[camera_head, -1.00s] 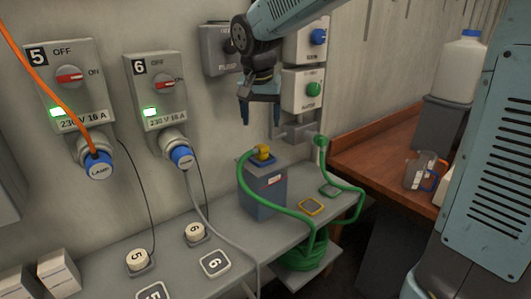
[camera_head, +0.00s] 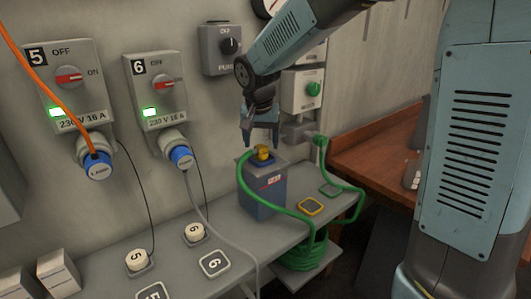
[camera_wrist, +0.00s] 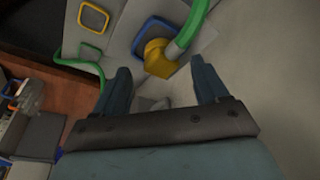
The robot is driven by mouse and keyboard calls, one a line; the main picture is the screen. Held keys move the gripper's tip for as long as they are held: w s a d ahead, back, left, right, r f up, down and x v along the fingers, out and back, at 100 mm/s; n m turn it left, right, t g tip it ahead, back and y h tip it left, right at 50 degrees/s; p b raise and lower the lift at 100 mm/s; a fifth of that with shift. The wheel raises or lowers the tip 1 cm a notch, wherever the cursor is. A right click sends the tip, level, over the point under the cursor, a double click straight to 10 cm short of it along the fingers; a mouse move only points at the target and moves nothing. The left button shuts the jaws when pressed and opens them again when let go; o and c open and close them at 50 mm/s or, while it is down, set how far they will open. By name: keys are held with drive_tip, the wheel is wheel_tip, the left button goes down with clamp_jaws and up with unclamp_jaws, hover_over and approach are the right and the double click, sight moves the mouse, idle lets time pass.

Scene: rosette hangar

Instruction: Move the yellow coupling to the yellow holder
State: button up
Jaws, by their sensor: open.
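The yellow coupling (camera_head: 263,153) sits on top of a grey-blue box (camera_head: 265,190), with a green hose running from it. My gripper (camera_head: 260,146) is open and points down over the coupling. In the wrist view its fingers (camera_wrist: 160,78) stand apart on either side of the coupling, not gripping it.
A green square outline (camera_head: 330,190) lies behind the yellow one. A wall fitting (camera_head: 299,133) is close behind my gripper.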

sight(261, 145)
drive_tip(key=shift+x, duration=1.75)
drive_tip(key=shift+w+a, duration=0.1)
drive_tip(key=c, duration=1.1)
drive_tip(key=shift+r, duration=0.15)
drive_tip(key=shift+c, duration=0.2)
drive_tip(key=shift+r, duration=0.2)
drive_tip(key=shift+c, duration=0.5)
wheel_tip(261, 145, up, 2)
drive_tip(key=shift+r, duration=0.2)
drive_tip(key=s+d+r, duration=0.4)
drive_tip(key=s+r, duration=0.6)
drive_tip(key=s, duration=0.3)
drive_tip(key=shift+s, duration=0.25)
